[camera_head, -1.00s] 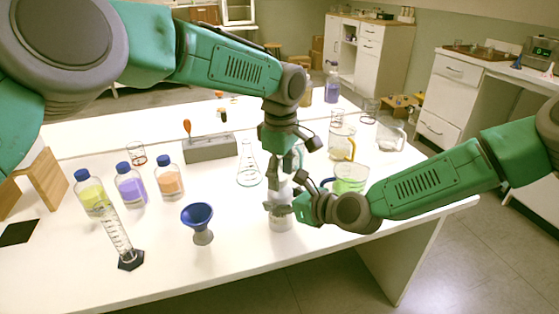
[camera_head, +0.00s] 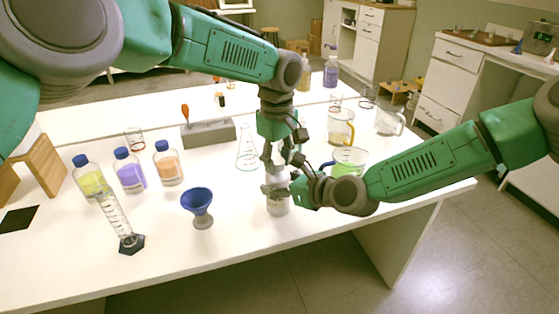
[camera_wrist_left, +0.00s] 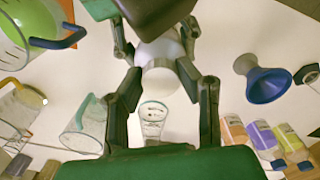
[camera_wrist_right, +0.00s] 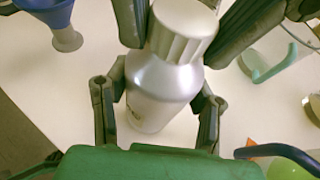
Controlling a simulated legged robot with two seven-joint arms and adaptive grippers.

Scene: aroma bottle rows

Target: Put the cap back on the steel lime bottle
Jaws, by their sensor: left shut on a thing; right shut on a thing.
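The steel lime bottle (camera_head: 278,205) stands upright near the table's front edge, a pale silver body that also shows in the right wrist view (camera_wrist_right: 158,88). Its ribbed white-grey cap (camera_wrist_right: 184,30) sits over the neck, with no clear gap visible; whether it is threaded on cannot be told. The cap also shows in the left wrist view (camera_wrist_left: 161,78). My left gripper (camera_head: 280,163) comes from above and is shut on the cap. My right gripper (camera_head: 284,188) comes from the right and is shut around the bottle's body. The fingers hide part of both.
A blue funnel (camera_head: 197,200) and a graduated cylinder (camera_head: 119,220) stand left of the bottle. Three blue-capped bottles (camera_head: 130,172) stand farther left. A conical flask (camera_head: 247,150) is just behind left. A beaker of green liquid (camera_head: 349,160) is close behind my right gripper.

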